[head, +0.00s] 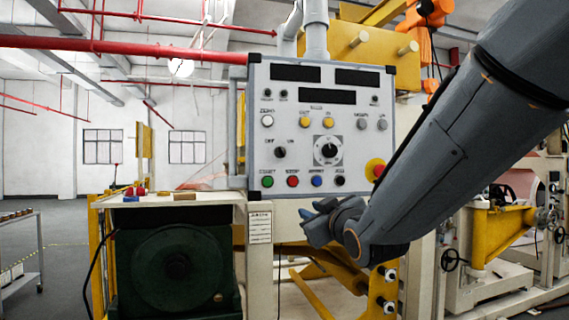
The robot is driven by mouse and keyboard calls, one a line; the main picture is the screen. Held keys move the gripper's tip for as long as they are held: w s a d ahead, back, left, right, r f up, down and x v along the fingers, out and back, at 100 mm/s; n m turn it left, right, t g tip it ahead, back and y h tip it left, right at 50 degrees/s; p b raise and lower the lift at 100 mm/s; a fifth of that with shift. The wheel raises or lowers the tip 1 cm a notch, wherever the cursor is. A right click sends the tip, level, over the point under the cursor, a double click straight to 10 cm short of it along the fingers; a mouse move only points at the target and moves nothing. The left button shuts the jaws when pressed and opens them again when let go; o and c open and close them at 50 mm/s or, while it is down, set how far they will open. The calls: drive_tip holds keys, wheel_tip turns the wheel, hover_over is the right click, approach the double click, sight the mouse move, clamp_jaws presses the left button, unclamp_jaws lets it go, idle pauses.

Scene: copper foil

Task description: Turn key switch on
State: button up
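A light grey control panel (348,118) stands upright in the middle of the head view. A small dark rotary switch (280,152) sits at its left, under lettering that seems to read OFF and ON. It looks like the key switch, but its exact setting is too small to tell. My gripper (316,222) is below the panel's lower edge, down and right of the switch, pointing left and apart from the panel. I see it from the side, and whether its fingers are open is unclear. Nothing is visibly held in it.
The panel also has a large black dial (328,150), a row of coloured buttons (292,181) and a red knob on a yellow base (375,168) near my arm. A ledge (170,198) with small items and a dark green motor (175,268) lie lower left.

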sight(282, 152)
drive_tip(key=s+a+r+n+t+y, duration=0.1)
drive_tip(key=a+r+n+t+y, duration=0.25)
drive_tip(key=r, duration=0.85)
drive_tip(key=shift+m+g, duration=0.25)
drive_tip(key=x, duration=0.2)
drive_tip(key=p+x, duration=0.1)
drive_tip(key=x, duration=0.2)
drive_tip(key=p+x, duration=0.1)
drive_tip(key=x, duration=0.1)
drive_tip(key=shift+a+f, duration=0.1)
drive_tip(key=shift+a, duration=0.35)
clamp_jaws()
